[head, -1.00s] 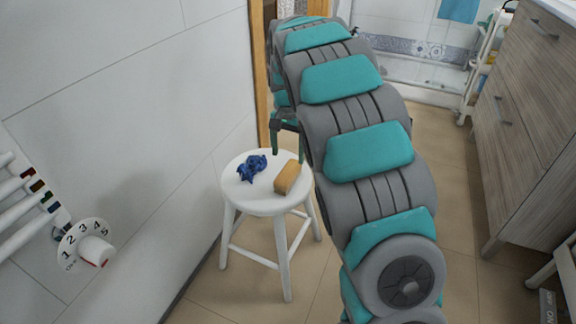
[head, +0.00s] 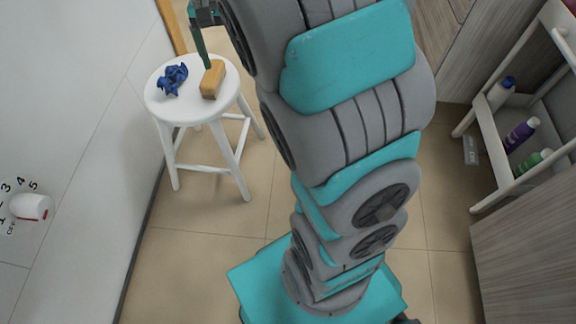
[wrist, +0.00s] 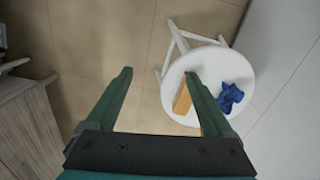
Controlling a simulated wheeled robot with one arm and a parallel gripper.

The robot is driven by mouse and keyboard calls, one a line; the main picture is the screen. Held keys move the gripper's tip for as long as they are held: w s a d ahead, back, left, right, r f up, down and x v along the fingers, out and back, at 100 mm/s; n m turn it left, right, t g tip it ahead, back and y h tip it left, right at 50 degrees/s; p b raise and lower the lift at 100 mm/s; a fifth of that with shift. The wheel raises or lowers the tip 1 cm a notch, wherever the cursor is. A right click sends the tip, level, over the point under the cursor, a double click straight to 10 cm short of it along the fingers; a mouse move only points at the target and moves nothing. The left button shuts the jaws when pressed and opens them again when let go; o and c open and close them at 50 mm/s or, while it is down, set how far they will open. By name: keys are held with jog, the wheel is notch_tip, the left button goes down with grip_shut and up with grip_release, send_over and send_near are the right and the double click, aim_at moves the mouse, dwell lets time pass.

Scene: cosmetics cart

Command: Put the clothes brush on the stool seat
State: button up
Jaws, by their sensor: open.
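A tan block-shaped thing, which I take for the clothes brush (head: 213,80), lies on the white round stool seat (head: 182,110), right of its middle. It also shows in the wrist view (wrist: 182,98), partly beside a finger. The other finger is hidden there.
A crumpled blue thing (head: 173,79) lies on the seat left of the brush. A wall with a numbered dial (head: 31,207) is at the left. A shelf cart (head: 487,122) with bottles stands at the right. Tiled floor (head: 200,245) in front of the stool is free.

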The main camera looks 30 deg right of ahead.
jog(key=s+a+f+n, duration=0.1)
jog(key=s+f+n, duration=0.1)
jog(key=s, duration=1.2)
jog(key=s+a+f+n+g, duration=0.1)
jog(key=s+f+n, duration=0.2)
jog(key=s, duration=1.2)
jog(key=shift+n, duration=0.5)
